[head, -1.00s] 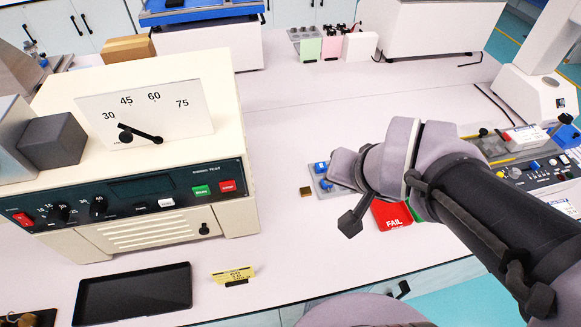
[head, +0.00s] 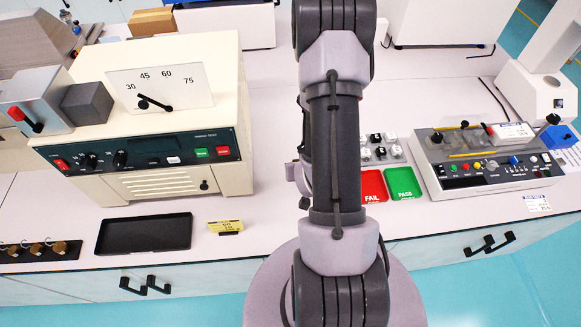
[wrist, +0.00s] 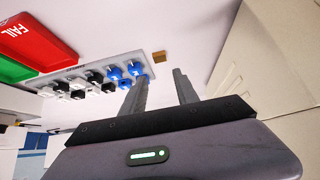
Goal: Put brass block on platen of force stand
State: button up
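The brass block (wrist: 159,57) is a small brown-gold cube on the pale bench top in the wrist view, beside the end of a grey tray with blue and black pieces. In the head view my arm hides it. My gripper (wrist: 161,76) is open and empty. Its two grey fingers point toward the block, which shows just past the fingertips, between their lines; the remaining distance is unclear. A white column-type machine (head: 541,90) at the right back may be the force stand; its platen cannot be made out.
A cream tester (head: 150,115) with a dial stands at left, with a black tray (head: 143,234) and yellow tag (head: 225,226) before it. A red FAIL tray (head: 373,187) and green PASS tray (head: 403,184) lie right of my arm. A grey control panel (head: 480,160) is farther right.

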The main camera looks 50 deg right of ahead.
jog(key=b+x, duration=0.8)
jog(key=x, duration=0.6)
jog(key=shift+w+d, duration=0.15)
jog(key=shift+d, duration=0.1)
grip_shut()
